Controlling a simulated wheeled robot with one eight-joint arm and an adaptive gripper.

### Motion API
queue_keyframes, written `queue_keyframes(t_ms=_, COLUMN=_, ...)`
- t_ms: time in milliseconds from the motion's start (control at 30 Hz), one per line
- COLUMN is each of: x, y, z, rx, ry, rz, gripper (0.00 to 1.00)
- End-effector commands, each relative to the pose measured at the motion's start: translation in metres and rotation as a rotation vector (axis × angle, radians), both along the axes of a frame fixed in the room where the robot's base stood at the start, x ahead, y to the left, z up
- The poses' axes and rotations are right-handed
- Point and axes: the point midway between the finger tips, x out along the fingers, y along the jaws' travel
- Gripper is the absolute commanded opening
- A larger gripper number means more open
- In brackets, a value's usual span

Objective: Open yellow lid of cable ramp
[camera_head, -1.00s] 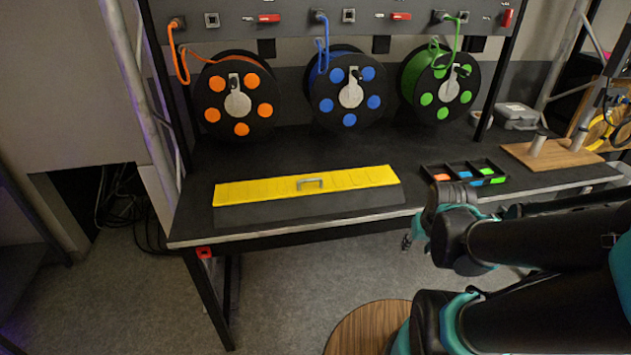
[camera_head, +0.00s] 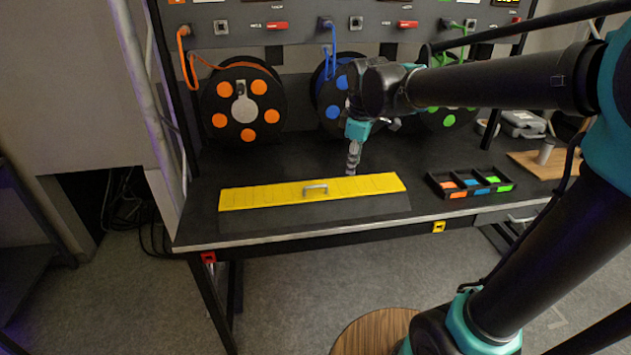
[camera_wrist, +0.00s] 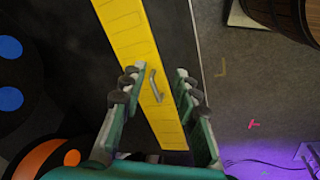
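The yellow lid (camera_head: 262,195) of the cable ramp lies flat and closed on the black table, with a grey handle (camera_head: 316,189) at its middle. The ramp's dark sloped front (camera_head: 340,211) shows along its near side. My gripper (camera_head: 352,172) points down just behind the lid, a little right of the handle in the head view. In the wrist view my gripper (camera_wrist: 157,88) is open, with its two fingers apart. The yellow lid (camera_wrist: 124,25) runs between them, and the handle (camera_wrist: 154,86) sits in the gap, nearer the left finger. Nothing is held.
Cable reels with orange (camera_head: 243,104), blue (camera_head: 335,85) and green dots stand at the back. A black tray (camera_head: 470,182) with coloured pieces lies to the right of the ramp. The table's front edge (camera_head: 300,236) is close to the ramp.

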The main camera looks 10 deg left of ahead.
Motion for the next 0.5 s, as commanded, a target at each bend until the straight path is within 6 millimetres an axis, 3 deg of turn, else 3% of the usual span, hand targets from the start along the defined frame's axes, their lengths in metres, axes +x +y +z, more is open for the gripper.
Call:
queue_keyframes(t_ms=33, x=0.004, y=0.027, z=0.018, rx=-0.025, ry=0.002, rz=0.119, gripper=0.31)
queue_keyframes(t_ms=200, x=0.004, y=0.08, z=0.057, rx=-0.089, ry=0.008, rz=0.404, gripper=0.31)
queue_keyframes(t_ms=367, x=0.002, y=0.098, z=0.068, rx=-0.112, ry=0.01, rz=0.506, gripper=0.31)
queue_keyframes(t_ms=500, x=0.005, y=0.099, z=0.058, rx=-0.114, ry=0.009, rz=0.511, gripper=0.31)
